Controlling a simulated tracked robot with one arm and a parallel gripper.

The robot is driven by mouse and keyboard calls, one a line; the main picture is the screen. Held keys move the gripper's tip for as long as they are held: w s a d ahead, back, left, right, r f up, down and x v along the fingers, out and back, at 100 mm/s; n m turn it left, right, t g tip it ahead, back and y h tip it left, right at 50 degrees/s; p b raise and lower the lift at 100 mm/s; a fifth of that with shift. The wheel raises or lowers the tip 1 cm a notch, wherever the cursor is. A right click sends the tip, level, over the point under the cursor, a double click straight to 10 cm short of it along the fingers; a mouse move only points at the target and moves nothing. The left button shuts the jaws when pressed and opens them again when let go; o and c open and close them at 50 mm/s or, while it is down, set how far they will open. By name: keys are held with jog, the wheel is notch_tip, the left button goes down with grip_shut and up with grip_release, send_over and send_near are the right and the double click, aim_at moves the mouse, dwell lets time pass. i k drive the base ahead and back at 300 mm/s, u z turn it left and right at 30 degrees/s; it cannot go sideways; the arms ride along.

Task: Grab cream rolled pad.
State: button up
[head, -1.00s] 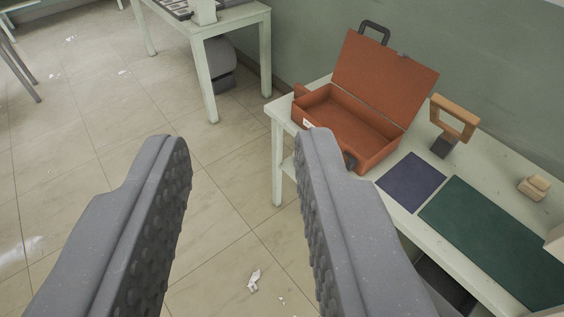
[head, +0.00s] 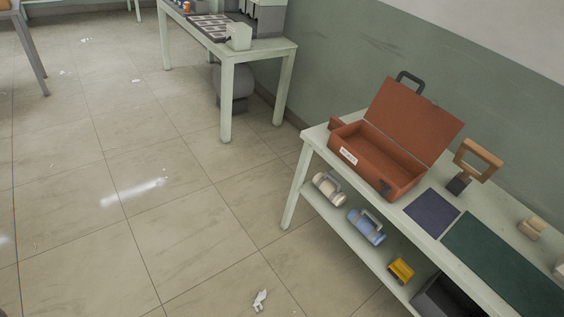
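A cream roll (head: 328,189) with a grey strap or handle lies on the lower shelf (head: 340,222) of the pale table at the right; it looks like the cream rolled pad. It lies near the shelf's left end, below the open orange case. A similar blue roll (head: 366,228) lies to its right, apart from it. My gripper is not in view, so I cannot see its fingers or whether it holds anything.
The open orange case (head: 376,157), a purple mat (head: 432,213), a green mat (head: 505,262) and a wooden frame (head: 479,160) are on the tabletop. A yellow box (head: 401,270) is on the shelf. The tiled floor (head: 190,235) is mostly clear, with small scraps (head: 260,300).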

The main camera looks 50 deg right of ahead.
aim_at(334, 194)
jog(key=u, duration=1.4)
jog(key=k, duration=1.2)
jog(key=z, duration=2.3)
jog(key=i, duration=1.1)
